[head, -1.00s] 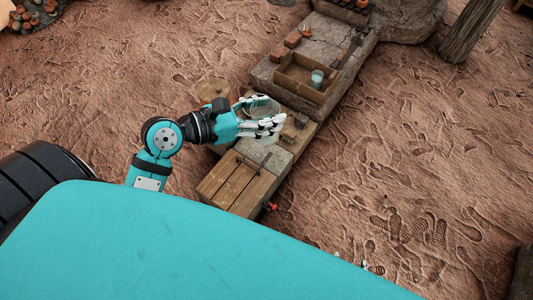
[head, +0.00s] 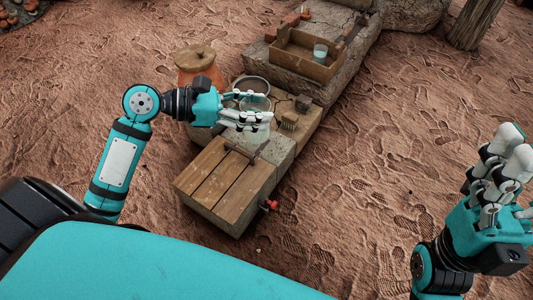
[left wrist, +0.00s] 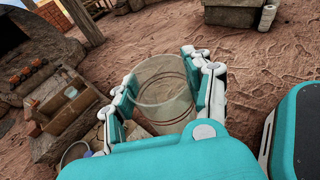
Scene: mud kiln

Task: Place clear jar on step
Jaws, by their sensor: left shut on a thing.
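The clear jar (left wrist: 163,92) is a wide glass cylinder held between the white-jointed fingers of my left gripper (left wrist: 163,100) in the left wrist view. In the head view my left gripper (head: 250,107) is shut on the jar above the low bench, beside the wooden slatted top; fingers partly cover the jar. The raised stone step (head: 318,88) lies beyond the gripper, up and to the right. My right gripper (head: 503,180) is at the right edge, away from the bench; its finger opening is unclear.
A wooden box (head: 307,64) with a small glass (head: 320,53) stands on the stone step. A lidded clay pot (head: 200,63) and round vessel (head: 252,84) stand behind the gripper. A brush (head: 289,120) and dark block (head: 304,103) lie on the bench. A red tap (head: 270,205) sticks out in front.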

